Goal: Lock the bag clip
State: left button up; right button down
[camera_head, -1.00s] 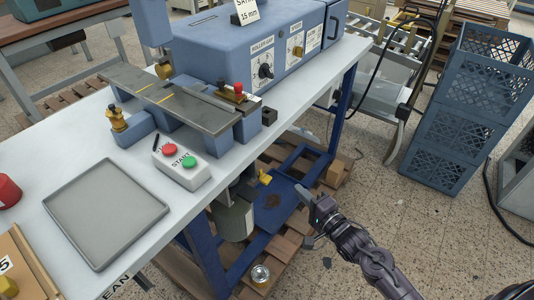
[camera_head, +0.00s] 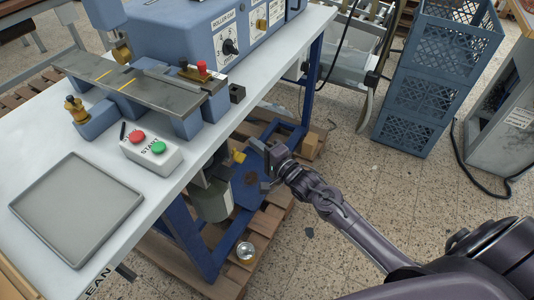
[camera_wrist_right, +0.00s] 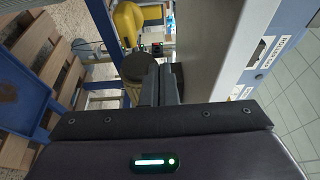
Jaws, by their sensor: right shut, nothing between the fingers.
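A small yellow part (camera_head: 239,156), which looks like the bag clip's lever, sits under the table edge above a grey-green cylindrical container or bag (camera_head: 212,201). I cannot tell from its picture whether it is locked. My right gripper (camera_head: 268,166) is just to the right of the yellow part, apart from it, below tabletop height. In the right wrist view the right gripper's fingers (camera_wrist_right: 158,85) are shut and empty. There the yellow part (camera_wrist_right: 128,22) shows beyond the fingertips, with a dark round piece (camera_wrist_right: 138,66) nearer. My left gripper is not in view.
The white tabletop (camera_head: 60,135) with blue table legs (camera_head: 312,85) stands close beside the gripper. A wooden pallet (camera_head: 265,225) and a can (camera_head: 246,252) are below. Blue crates (camera_head: 425,85) stand at the back right.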

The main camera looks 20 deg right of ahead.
aim_at(242, 158)
jog(key=a+p, duration=0.1)
jog(key=a, duration=0.3)
jog(key=shift+s, duration=0.1)
dwell(0.3)
jog(key=shift+s+a+n+t, duration=0.15)
jog(key=shift+n+t, duration=0.1)
jog(key=shift+n, duration=0.5)
jog(key=shift+s+a+n+t, duration=0.1)
jog(key=shift+n+t, duration=0.15)
jog(key=shift+n, duration=0.5)
jog(key=shift+s+a+r+y+p, duration=0.1)
jog(key=shift+s+a+y+p, duration=0.15)
jog(key=shift+a+y+p, duration=0.1)
dwell(2.2)
jog(key=shift+r, duration=0.1)
dwell(0.3)
